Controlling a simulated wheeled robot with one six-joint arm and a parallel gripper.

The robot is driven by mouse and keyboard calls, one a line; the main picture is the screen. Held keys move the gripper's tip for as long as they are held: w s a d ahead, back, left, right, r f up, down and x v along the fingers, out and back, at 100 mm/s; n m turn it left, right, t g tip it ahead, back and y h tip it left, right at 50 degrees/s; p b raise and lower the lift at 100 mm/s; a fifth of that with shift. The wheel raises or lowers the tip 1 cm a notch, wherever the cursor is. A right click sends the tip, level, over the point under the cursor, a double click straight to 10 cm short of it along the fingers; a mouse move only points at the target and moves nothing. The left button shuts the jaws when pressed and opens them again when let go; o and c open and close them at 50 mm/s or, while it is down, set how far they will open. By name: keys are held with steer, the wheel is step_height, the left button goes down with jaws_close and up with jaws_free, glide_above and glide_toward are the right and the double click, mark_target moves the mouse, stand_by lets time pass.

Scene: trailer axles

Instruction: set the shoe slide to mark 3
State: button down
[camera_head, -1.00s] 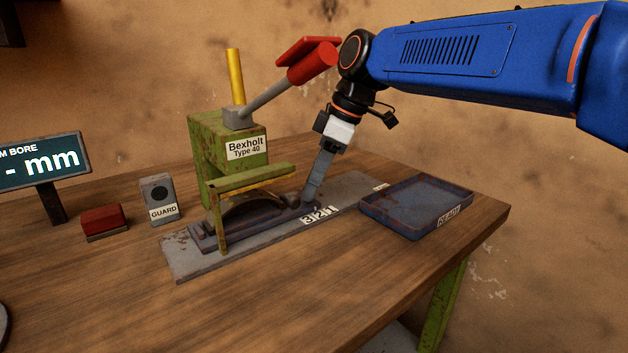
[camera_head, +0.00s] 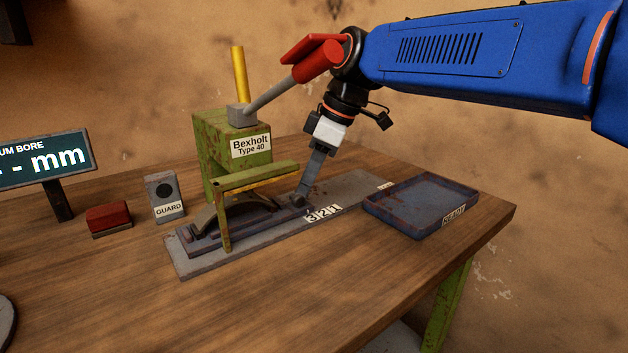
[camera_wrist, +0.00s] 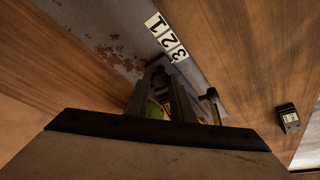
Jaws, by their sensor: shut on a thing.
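The dark shoe slide (camera_head: 262,228) lies on a rusty grey base plate (camera_head: 350,191) under the green Bexholt press, with a curved brake shoe (camera_head: 208,219) on it. My gripper (camera_head: 299,199) points down and is shut on the knob at the slide's right end. The mark strip (camera_head: 323,213) reads 3, 2, 1 from left to right along the plate's front edge. The slide's right end is close to mark 3; exact alignment cannot be told. In the wrist view, my gripper (camera_wrist: 160,78) is beside the mark strip (camera_wrist: 167,37), and its fingers largely hide the knob.
The green press (camera_head: 232,155) has a raised red-handled lever (camera_head: 318,62) close to my arm. A blue READY tray (camera_head: 420,203) stands right of the plate. A GUARD box (camera_head: 164,194), a red block (camera_head: 108,218) and a display (camera_head: 45,160) stand left. The front table is clear.

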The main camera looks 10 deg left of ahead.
steer(key=shift+s+a, duration=0.1)
steer(key=c, duration=1.5)
jaws_free()
steer(key=shift+s, duration=0.1)
steer(key=shift+c, duration=0.2)
steer(key=v, duration=1.7)
steer(key=shift+r, duration=0.15)
